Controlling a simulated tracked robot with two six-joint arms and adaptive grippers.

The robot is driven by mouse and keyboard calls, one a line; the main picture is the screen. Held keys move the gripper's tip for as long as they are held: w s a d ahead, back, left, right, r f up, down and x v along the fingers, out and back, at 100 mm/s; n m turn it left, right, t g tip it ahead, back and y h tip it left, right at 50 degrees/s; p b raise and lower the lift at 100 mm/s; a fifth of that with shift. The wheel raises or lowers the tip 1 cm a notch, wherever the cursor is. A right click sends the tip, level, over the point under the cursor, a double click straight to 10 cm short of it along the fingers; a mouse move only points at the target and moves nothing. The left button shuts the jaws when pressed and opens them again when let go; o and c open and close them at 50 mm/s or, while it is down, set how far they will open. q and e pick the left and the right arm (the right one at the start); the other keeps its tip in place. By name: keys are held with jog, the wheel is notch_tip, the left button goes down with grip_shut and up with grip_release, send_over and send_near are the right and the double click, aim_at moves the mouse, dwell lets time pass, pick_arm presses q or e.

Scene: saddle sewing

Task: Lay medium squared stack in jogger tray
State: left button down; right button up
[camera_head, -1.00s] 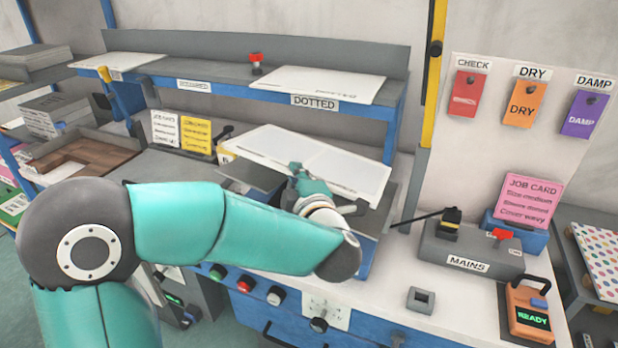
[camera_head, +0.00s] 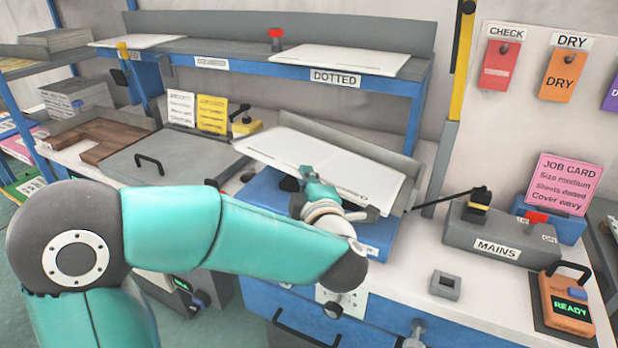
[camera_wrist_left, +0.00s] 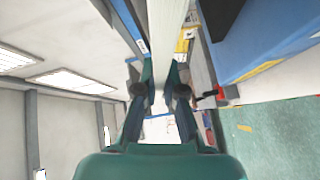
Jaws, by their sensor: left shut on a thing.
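The white paper stack (camera_head: 320,164) is held in my left gripper (camera_head: 322,192) by its near long edge, at the jogger tray. It is broad and flat and slopes down to the right in the picture. In the left wrist view it shows edge-on between the fingers (camera_wrist_left: 158,92), which are shut on it. The jogger tray (camera_head: 350,139) shows its grey back wall behind the stack, above a blue base (camera_head: 258,205). The stack hides most of the tray floor; I cannot tell whether it touches the tray. My right gripper is not in view.
A shelf (camera_head: 215,52) carrying white sheets runs behind. A grey lid with a handle (camera_head: 175,160) lies left of the tray. The mains box (camera_head: 500,232) with its lever stands right. A small grey block (camera_head: 445,284) and the READY device (camera_head: 567,302) sit front right.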

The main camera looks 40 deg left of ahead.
pick_arm(q)
jog(key=c, duration=1.2)
grip_release()
jog(key=shift+d, duration=0.1)
